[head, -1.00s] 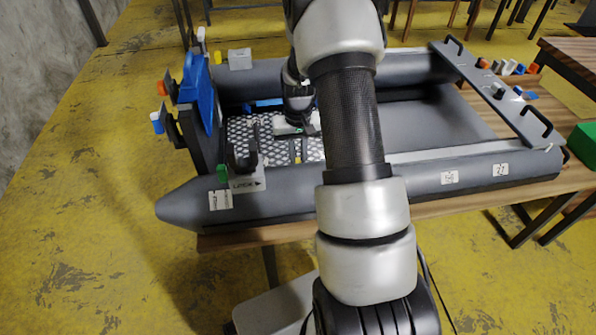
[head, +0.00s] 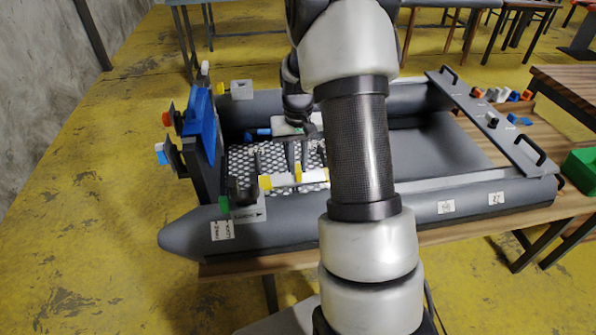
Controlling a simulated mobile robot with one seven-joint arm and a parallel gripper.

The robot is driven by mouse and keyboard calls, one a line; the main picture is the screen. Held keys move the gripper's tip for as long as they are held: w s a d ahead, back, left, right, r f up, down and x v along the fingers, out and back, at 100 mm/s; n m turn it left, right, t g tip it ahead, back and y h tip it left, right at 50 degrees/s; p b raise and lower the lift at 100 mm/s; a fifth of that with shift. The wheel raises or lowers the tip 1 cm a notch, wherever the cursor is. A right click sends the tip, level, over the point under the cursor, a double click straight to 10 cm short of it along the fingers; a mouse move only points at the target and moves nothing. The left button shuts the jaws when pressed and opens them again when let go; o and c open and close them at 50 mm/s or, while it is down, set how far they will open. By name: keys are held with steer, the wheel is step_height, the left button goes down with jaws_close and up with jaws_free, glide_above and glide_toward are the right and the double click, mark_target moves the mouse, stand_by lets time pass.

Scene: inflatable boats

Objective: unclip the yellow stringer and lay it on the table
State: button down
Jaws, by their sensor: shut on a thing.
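The yellow stringer (head: 283,180) is a white bar with a yellow left end and a yellow grip piece near its middle. The bar appears raised off the floor, but the gap is hard to judge. The table (head: 290,257) shows as a wooden strip in front of the boat.
The boat's grey front tube (head: 400,212) lies between the stringer and the table's front edge. A dark transom with a blue part (head: 202,120) stands at left. A dark block (head: 243,190) sits close to the bar's left end. A green bin (head: 582,172) is at right.

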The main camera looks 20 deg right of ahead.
mark_target(298, 167)
steer(key=shift+r, duration=0.2)
steer(key=shift+r+p, duration=1.9)
steer(key=shift+r, duration=0.5)
